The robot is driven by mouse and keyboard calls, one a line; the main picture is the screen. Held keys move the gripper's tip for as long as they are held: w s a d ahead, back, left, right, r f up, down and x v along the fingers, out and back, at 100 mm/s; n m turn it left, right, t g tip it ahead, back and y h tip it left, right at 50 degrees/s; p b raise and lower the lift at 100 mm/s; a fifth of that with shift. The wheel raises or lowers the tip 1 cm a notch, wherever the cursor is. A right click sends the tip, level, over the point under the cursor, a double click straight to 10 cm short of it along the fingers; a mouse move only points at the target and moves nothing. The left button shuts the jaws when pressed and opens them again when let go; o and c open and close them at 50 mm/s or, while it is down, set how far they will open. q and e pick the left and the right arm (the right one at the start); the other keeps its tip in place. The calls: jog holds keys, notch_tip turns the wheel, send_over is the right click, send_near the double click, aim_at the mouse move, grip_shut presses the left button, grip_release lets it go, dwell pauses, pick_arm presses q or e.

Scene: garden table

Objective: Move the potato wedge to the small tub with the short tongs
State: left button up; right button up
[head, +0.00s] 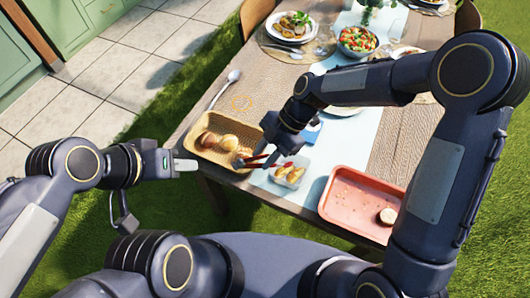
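My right gripper (274,146) comes in from the right and holds red short tongs (262,161) over the table's near edge. The tongs' tips point left, at the right end of the tan basket (196,129), which holds brown, bread-like pieces (221,141). A small clear tub (291,181) stands just right of the tongs with yellowish pieces (290,172) in it. I cannot tell which piece is the potato wedge, or whether the tongs grip anything. My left gripper (194,165) is empty, left of the basket; its finger gap is unclear.
A red tray (345,205) with a round brown piece (386,216) lies right of the tub. A spoon (224,89) lies behind the basket. Plates, a salad bowl (358,41) and glasses fill the far table. Bare wooden table (250,85) shows behind the basket.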

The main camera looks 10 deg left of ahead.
jog(key=shift+r, duration=0.1)
dwell(0.3)
notch_tip(320, 180, up, 10)
jog(key=p, duration=0.4)
dwell(0.8)
